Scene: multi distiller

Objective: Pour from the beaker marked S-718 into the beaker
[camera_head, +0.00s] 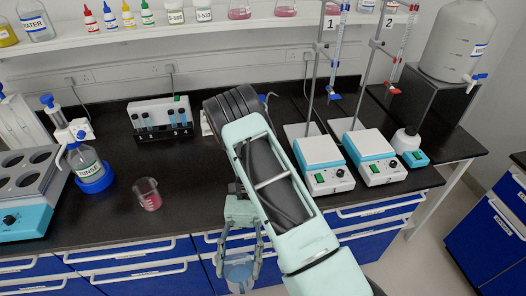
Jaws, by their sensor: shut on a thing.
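My gripper (239,262) is shut on a clear beaker (239,277) with bluish contents. It holds the beaker in front of the bench's front edge, at the bottom middle of the view. The held beaker looks roughly upright, and I cannot read a marking on it. Another beaker (147,194) with some pink-red liquid stands upright on the black bench top, left of and beyond my gripper. The two beakers are well apart.
A tube rack (162,120) is behind. Two hotplates (323,165) (368,158) with burette stands are at the right. Bench around the standing beaker is clear.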

